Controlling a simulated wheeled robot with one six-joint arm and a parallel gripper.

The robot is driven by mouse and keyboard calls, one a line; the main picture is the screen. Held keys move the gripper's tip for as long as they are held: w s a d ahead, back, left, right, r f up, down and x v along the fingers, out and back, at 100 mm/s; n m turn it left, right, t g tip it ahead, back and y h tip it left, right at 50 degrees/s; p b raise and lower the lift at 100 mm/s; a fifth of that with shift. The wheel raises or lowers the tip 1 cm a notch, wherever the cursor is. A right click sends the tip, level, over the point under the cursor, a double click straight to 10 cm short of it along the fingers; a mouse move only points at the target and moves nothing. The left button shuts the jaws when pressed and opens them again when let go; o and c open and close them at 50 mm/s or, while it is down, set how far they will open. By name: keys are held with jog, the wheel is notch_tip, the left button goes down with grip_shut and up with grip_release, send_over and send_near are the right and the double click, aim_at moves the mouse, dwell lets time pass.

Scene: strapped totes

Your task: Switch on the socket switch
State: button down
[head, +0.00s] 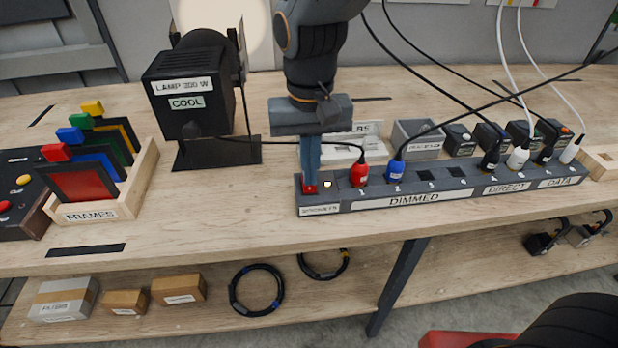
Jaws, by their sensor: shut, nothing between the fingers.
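The long dark socket strip (345,206) lies along the front part of the bench, with labels reading DIMMED, DIRECT and DATA. A small red switch (310,190) sits at its left end, partly hidden by my fingers. Beside it is a small pale, bright square (327,184), which looks like an indicator light. My gripper (310,182) points straight down with its bluish fingers shut and empty. Its tips are right at the switch; I cannot tell whether they touch or press it.
A black lamp (192,95) stands to the left. Colored frames (85,183) fill a wooden box. Bare bench lies before the lamp.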

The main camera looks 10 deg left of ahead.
notch_tip(320, 180, up, 6)
jog(key=p, duration=0.5)
jog(key=shift+f, duration=0.1)
dwell(0.4)
jog(key=shift+m+t, duration=0.8)
jog(key=shift+m, duration=0.1)
jog(key=d, duration=0.5)
jog(key=w+d+f, duration=0.1)
jog(key=d, duration=0.5)
jog(key=d+f, duration=0.1)
jog(key=d, duration=0.4)
jog(key=shift+w+d+f, duration=0.1)
jog(key=shift+w+d, duration=0.05)
jog(key=shift+w, duration=0.05)
jog(key=shift+m, duration=0.4)
jog(key=shift+s+d+f+b, duration=0.3)
jog(key=shift+s+d+f, duration=0.4)
jog(key=shift+d, duration=0.6)
jog(key=shift+s+d+f+b, duration=0.3)
jog(key=shift+s+d+f, duration=0.4)
jog(key=shift+d, duration=0.6)
jog(key=shift+s+d+f+b, duration=0.3)
jog(key=shift+s+d+f, duration=0.35)
jog(key=shift+d, duration=0.65)
jog(key=shift+w+f, duration=0.1)
